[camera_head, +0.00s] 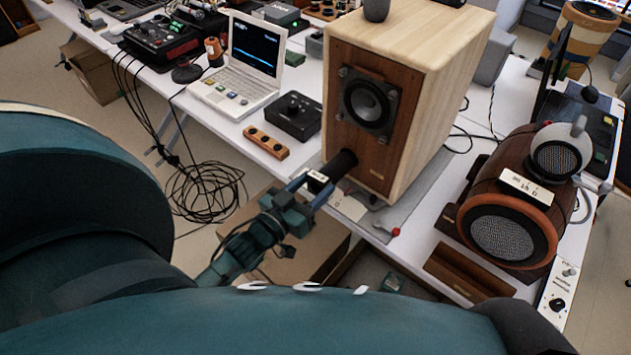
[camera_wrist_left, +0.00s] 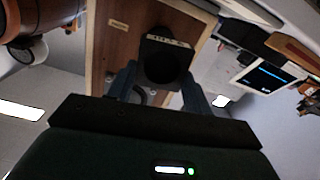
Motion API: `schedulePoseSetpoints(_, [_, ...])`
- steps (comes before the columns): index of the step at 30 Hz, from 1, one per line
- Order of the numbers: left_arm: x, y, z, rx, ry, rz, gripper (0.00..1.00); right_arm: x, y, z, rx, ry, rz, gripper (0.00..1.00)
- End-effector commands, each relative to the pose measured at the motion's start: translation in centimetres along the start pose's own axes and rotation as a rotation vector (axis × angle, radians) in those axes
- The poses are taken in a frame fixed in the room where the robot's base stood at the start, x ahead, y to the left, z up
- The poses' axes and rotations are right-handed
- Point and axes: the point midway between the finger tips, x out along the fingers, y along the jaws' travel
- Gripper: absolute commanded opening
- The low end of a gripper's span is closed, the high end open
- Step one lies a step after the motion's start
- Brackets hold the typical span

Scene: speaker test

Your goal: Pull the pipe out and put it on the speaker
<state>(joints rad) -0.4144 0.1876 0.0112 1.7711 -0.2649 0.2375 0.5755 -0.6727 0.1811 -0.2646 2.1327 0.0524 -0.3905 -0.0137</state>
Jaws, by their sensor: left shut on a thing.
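The wooden speaker (camera_head: 400,70) stands on the white table, with a dark brown front and a black round driver. The pipe (camera_head: 341,164) is a short black cylinder at the lower part of that front. My left gripper (camera_head: 318,184) is shut on the pipe's outer end. In the left wrist view, the pipe (camera_wrist_left: 165,62) shows its dark round opening between the two fingers, with the speaker front (camera_wrist_left: 115,45) behind. How deep the pipe sits in the speaker is hidden. My right gripper is not in view.
A dark cup-like object (camera_head: 377,9) stands on the speaker's top; the rest of the visible top is bare. A brown barrel-shaped speaker (camera_head: 508,222) stands to the right. A laptop (camera_head: 243,68), a black box (camera_head: 293,115) and a wooden block (camera_head: 266,141) lie to the left.

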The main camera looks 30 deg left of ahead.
Motion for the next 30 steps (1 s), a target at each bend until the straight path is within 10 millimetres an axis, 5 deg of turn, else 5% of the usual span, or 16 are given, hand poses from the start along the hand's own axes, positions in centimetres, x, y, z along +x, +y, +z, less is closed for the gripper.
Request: schedulePoseSetpoints(30, [-3.0,0.0,-0.1,0.001,0.002,0.000,0.25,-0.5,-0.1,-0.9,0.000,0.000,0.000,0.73])
